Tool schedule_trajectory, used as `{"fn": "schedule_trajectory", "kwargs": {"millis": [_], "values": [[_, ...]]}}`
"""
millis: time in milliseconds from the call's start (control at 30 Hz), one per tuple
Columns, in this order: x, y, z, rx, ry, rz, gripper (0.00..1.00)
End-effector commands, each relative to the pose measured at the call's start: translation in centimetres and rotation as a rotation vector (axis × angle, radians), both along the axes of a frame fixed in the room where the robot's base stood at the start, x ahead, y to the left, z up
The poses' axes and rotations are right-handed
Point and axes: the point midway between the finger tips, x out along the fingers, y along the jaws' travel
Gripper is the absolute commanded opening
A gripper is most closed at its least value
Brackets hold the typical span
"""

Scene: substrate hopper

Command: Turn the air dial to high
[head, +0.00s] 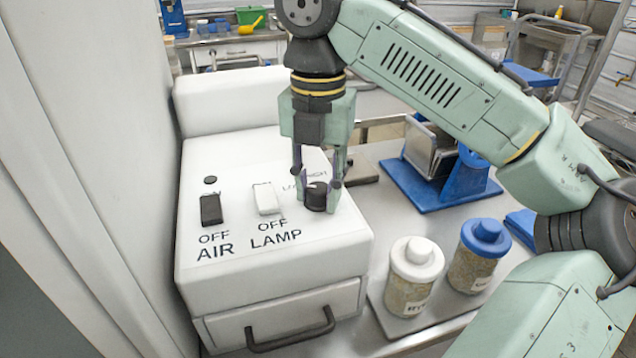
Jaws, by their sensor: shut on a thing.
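The air dial (317,196) is a black round knob on the sloped top of a white machine (340,241), at its right side. Printed words by the dial are mostly covered by my gripper; part of "HIGH" shows. My gripper (318,194) points down over the dial and is shut on it, a finger on either side. The dial's exact setting is hard to make out. A black switch (211,210) marked "OFF AIR" and a white switch (266,199) marked "OFF LAMP" sit to the left of the dial.
A white-lidded jar (414,284) and a blue-lidded jar (473,262) stand right of the machine. A blue stand (463,185) is behind them. A drawer (285,320) with a dark handle is at the machine's front. A pale wall (87,150) rises close on the left.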

Motion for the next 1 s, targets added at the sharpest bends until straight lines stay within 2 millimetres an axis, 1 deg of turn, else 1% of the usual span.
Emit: {"fn": "schedule_trajectory", "kwargs": {"millis": [33, 233, 467, 633, 767, 1000], "values": [[0.0, -0.01, 0.01, 0.0, 0.0, 0.0, 0.14], [-0.01, -0.01, 0.01, 0.0, 0.0, 0.0, 0.01], [-0.01, 0.0, 0.01, 0.0, 0.0, -0.02, 0.01], [-0.01, 0.0, 0.01, -0.001, 0.0, -0.083, 0.01], [0.0, 0.01, 0.01, -0.001, 0.0, -0.168, 0.01], [0.01, 0.03, 0.01, -0.001, 0.0, -0.384, 0.01]]}}
